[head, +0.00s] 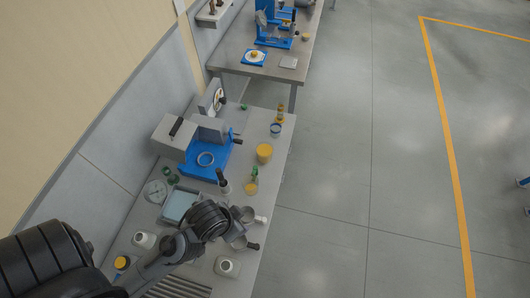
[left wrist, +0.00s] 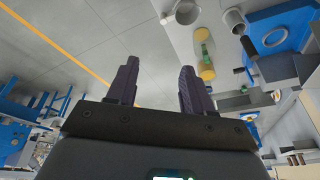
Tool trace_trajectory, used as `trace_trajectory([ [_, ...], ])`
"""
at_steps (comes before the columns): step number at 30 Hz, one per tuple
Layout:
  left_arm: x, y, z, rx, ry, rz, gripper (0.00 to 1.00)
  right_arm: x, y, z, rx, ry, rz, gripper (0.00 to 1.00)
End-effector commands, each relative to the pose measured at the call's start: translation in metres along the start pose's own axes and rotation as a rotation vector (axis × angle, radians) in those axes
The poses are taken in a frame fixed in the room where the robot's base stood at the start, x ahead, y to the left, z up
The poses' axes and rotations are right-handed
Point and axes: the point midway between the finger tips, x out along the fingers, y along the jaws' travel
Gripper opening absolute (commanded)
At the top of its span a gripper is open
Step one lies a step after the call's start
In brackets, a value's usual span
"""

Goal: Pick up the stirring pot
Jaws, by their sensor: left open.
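Two small metal vessels stand near the right edge of the workbench in the head view: a metal pot with a pale handle (head: 247,214) and a metal pot with a dark handle (head: 238,243). I cannot tell which is the stirring pot. A metal pot (left wrist: 186,12) shows at the top of the left wrist view, beyond my fingers and apart from them. My left gripper (left wrist: 160,66) is open and empty. In the head view my left wrist is over the bench beside the pots, and its fingers are hidden. My right gripper is not in view.
A blue machine (head: 208,172) stands at the back of the bench. A second table (head: 240,56) stands beyond. Open floor (head: 340,200) lies to the right.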

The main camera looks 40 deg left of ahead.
Motion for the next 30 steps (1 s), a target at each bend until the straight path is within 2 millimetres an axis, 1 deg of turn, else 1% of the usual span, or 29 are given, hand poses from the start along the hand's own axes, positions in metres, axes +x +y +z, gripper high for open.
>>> trace_trajectory([
  [7, 0.000, 0.000, 0.000, 0.000, 0.000, 0.000, 0.51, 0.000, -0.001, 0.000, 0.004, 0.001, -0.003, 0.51],
  [15, 0.000, 0.000, 0.000, 0.000, 0.000, 0.000, 0.92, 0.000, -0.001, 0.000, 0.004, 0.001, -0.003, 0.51],
  [17, 0.000, 0.000, 0.000, 0.000, 0.000, 0.000, 1.00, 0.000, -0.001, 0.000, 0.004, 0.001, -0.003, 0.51],
  [25, 0.000, 0.000, -0.001, 0.005, 0.007, -0.001, 1.00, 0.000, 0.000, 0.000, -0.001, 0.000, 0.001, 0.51],
  [30, 0.000, -0.002, -0.014, -0.001, 0.072, -0.001, 1.00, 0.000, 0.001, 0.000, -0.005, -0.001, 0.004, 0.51],
])
